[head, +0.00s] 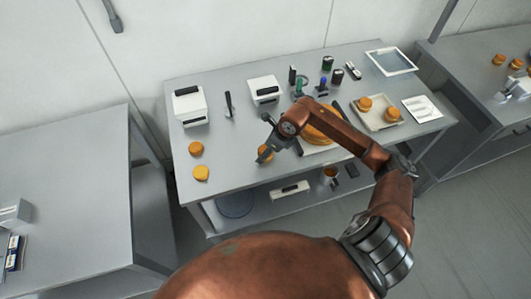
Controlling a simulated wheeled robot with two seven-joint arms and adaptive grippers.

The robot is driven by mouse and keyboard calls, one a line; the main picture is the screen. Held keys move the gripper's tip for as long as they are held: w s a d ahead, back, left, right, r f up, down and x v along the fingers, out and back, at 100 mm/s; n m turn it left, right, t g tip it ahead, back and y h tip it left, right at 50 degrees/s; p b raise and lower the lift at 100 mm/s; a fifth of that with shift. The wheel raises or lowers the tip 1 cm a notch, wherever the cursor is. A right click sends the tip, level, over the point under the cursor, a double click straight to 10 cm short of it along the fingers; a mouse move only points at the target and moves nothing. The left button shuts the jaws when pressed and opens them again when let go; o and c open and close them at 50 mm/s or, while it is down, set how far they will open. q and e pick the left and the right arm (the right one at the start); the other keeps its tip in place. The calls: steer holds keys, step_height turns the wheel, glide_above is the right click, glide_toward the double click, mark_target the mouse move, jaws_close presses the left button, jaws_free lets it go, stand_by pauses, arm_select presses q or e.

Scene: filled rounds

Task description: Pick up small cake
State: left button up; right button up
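A small round orange-brown cake (265,154) is near the front edge of the middle grey table, partly covered by my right gripper (260,152). The gripper is right at this cake, but I cannot tell whether its fingers are closed on it. Two more small cakes (195,148) (201,173) lie on the table's left part. Two others (365,104) (392,115) sit on a pale tray (378,124) at the right. A larger orange cake (318,131) is partly hidden behind my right arm. My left gripper is not in view.
Two white box-like devices (188,105) (264,89) and several small dark items stand along the back of the table. A white-framed tray (391,61) and a white card (422,108) are at the right. The lower shelf holds a cup (330,174). Side tables flank it.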

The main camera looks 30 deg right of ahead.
steer(key=c, duration=0.5)
steer(key=shift+r, duration=0.15)
